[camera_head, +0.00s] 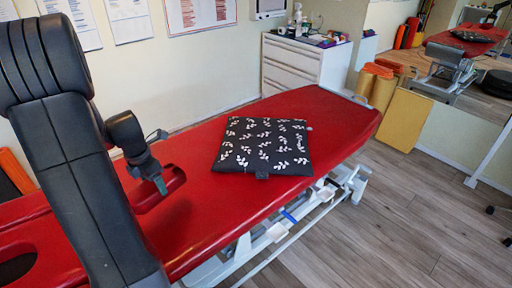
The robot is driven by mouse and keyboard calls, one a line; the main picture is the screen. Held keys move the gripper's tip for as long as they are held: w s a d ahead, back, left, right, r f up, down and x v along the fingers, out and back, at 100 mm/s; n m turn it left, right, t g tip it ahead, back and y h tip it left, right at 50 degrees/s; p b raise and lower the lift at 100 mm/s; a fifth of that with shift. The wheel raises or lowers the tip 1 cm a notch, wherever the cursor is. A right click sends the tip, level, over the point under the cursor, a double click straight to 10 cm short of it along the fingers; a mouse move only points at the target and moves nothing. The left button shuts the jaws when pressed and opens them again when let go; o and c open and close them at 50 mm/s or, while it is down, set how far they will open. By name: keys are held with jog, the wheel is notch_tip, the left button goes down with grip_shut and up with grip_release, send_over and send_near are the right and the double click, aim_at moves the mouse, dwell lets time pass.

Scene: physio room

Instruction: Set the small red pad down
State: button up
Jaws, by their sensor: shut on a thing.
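My gripper (160,185) hangs at the left, over the left part of the red treatment table (235,210). It is shut on the small red pad (174,179), which has a dark edge. The pad shows around and beside my fingertips, partly hidden by them and by my arm. It appears to be at or a little above the table's surface; I cannot tell whether it touches.
A black cushion with white leaf patterns (265,147) lies mid-table. A white drawer cabinet (305,66) with small items on top stands behind. Yellow foam blocks (403,118) lean by the mirror.

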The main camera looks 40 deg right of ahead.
jog(key=shift+s+d+r+n, duration=0.1)
jog(key=shift+s+d+n, duration=0.1)
jog(key=shift+d+n, duration=0.45)
jog(key=f, duration=1)
jog(key=shift+a+b, duration=0.2)
jog(key=shift+b, duration=0.15)
jog(key=shift+f, duration=0.25)
jog(key=o, duration=1.1)
jog(key=shift+r, duration=0.1)
jog(key=shift+c, duration=0.2)
jog(key=r, duration=0.8)
jog(key=a+r, duration=0.1)
jog(key=r, duration=0.3)
jog(key=shift+s+a+r+p, duration=0.1)
jog(key=shift+s+r+p, duration=0.05)
jog(key=shift+s+p, duration=0.15)
